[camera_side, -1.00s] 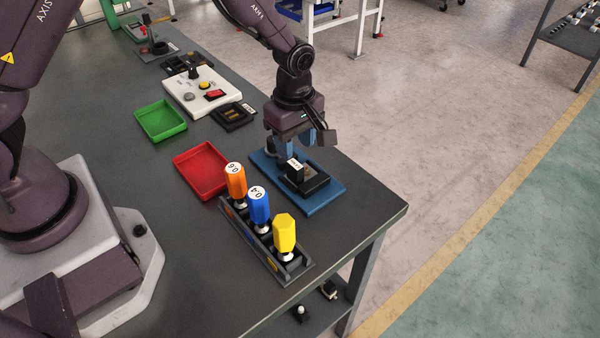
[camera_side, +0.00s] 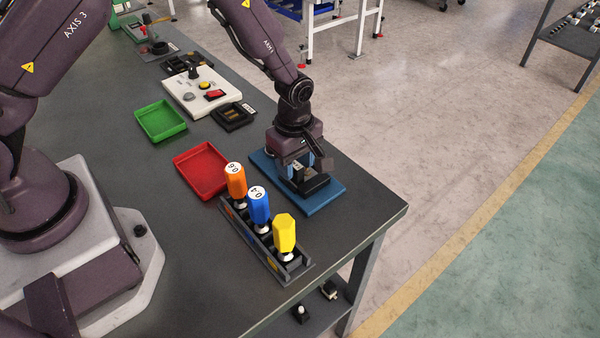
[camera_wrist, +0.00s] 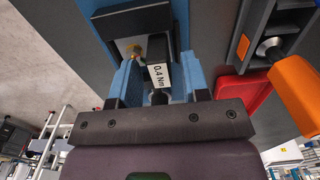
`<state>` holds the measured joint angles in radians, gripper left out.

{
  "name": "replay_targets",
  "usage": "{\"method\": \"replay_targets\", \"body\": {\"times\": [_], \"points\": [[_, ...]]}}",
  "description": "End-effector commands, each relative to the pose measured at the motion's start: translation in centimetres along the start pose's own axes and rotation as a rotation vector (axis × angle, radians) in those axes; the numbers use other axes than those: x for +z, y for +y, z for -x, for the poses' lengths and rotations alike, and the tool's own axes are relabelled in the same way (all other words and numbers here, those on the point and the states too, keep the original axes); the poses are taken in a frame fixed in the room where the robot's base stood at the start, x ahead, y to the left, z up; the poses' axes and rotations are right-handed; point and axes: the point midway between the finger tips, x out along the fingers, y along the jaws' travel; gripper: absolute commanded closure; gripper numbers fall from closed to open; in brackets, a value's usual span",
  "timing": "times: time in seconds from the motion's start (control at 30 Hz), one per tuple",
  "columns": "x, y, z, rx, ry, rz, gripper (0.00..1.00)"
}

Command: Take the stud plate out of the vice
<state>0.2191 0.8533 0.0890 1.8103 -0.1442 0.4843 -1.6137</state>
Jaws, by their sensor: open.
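The vice (camera_side: 316,186) is dark and stands on a blue base plate (camera_side: 328,200) near the table's right corner. My gripper (camera_side: 298,167) is down over it with its two blue fingers apart. A brass-coloured stud (camera_wrist: 137,50) shows beside the block, near the left fingertip. The stud plate itself is mostly hidden, and I cannot tell its edges from the vice. Finger contact cannot be made out.
A rack (camera_side: 268,252) with orange (camera_side: 236,182), blue (camera_side: 259,207) and yellow (camera_side: 284,234) drivers stands close in front. A red tray (camera_side: 202,170) and a green tray (camera_side: 161,121) lie to the left. A white control panel (camera_side: 202,93) is farther back.

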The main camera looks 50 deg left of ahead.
Motion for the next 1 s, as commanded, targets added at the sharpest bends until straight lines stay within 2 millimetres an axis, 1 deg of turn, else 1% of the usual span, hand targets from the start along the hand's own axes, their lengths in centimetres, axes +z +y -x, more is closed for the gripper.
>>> {"method": "replay_targets", "body": {"times": [0.17,0.2,0.37,0.4,0.57,1.0], "points": [[0.0,0.0,0.0,0.000,-0.001,-0.001,0.57],[0.0,0.0,0.0,0.000,0.000,0.000,0.62],[0.0,0.0,0.0,0.000,0.000,0.000,0.99],[0.0,0.0,0.0,0.000,0.000,0.000,1.00],[0.0,0.1,0.3,0.002,0.000,0.000,1.00],[0.0,0.1,3.9,0.003,0.000,-0.001,1.00]]}}
